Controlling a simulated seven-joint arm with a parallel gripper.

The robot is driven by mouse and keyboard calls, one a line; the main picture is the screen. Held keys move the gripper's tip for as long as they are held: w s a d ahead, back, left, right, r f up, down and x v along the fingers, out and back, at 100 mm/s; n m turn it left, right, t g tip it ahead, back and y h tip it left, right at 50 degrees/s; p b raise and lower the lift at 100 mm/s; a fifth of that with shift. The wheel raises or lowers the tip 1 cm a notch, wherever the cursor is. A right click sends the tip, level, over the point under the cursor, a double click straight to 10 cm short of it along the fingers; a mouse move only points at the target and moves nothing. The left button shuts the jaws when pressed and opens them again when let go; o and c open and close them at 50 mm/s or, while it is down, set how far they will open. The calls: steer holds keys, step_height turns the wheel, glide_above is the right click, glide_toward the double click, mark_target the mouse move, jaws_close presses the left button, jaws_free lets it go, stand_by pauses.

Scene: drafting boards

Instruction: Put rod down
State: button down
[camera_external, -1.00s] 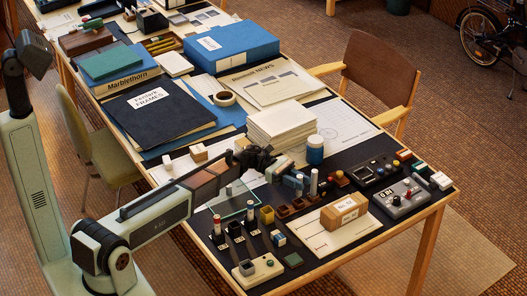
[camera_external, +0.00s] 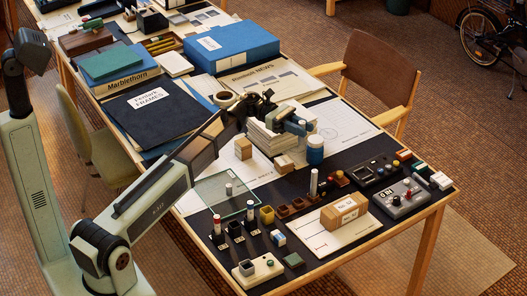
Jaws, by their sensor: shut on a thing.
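My gripper (camera_external: 296,124) is raised in front of and above the white paper stack (camera_external: 268,141), close to the blue-and-white jar (camera_external: 315,150). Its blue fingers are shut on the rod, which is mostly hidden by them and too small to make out. Other rod-like pieces stand upright on the near part of the table: a white one (camera_external: 314,182), a red-topped one (camera_external: 217,223), and a short one (camera_external: 229,189) at the glass plate (camera_external: 213,194).
Dark square holders (camera_external: 235,232), a labelled tan box (camera_external: 344,212) and a grey control box (camera_external: 398,199) crowd the near end. Blue binders (camera_external: 231,47) and a black folder (camera_external: 158,110) fill the left and back.

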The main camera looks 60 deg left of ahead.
step_height(320, 180, up, 2)
steer(key=shift+a+r, duration=0.15)
steer(key=shift+a, duration=0.15)
steer(key=s+a+f+n+t, duration=0.1)
steer(key=s+a+f+t, duration=0.15)
steer(key=a, duration=0.55)
steer(key=n+t+y, duration=0.4)
glide_above(220, 191)
step_height(220, 191, down, 17)
steer(key=shift+d+f, duration=0.1)
steer(key=shift+f, duration=4.2)
